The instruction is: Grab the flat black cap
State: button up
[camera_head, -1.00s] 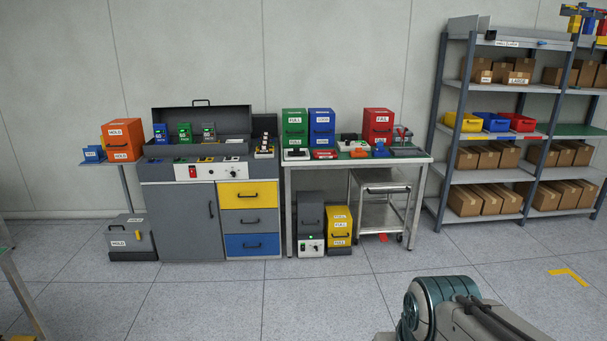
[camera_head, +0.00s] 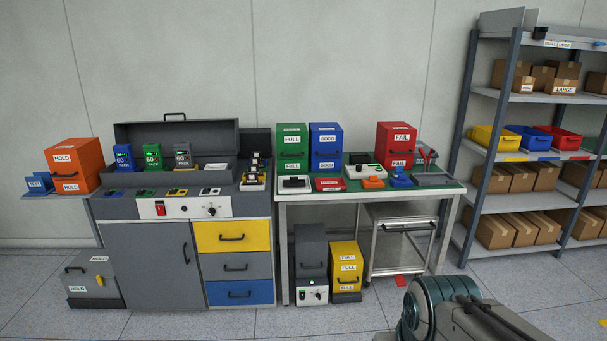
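A flat black piece (camera_head: 294,181) lies on a white base at the left end of the green-topped table (camera_head: 283,210); it may be the flat black cap, but it is too small to be sure. Small dark pieces also stand in a white rack (camera_head: 254,183) at the right end of the grey workbench, just left of the table. My arm shows at the bottom right, in front of the table, but my gripper is out of view.
Green (camera_head: 291,148), blue (camera_head: 326,147) and red (camera_head: 396,146) boxes stand along the table's back. A steel cart (camera_head: 400,230) is under the table. A shelf rack (camera_head: 480,130) stands at right. The floor in front is open.

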aim_at(294, 181)
jog(key=i, duration=3.5)
jog(key=u, duration=0.5)
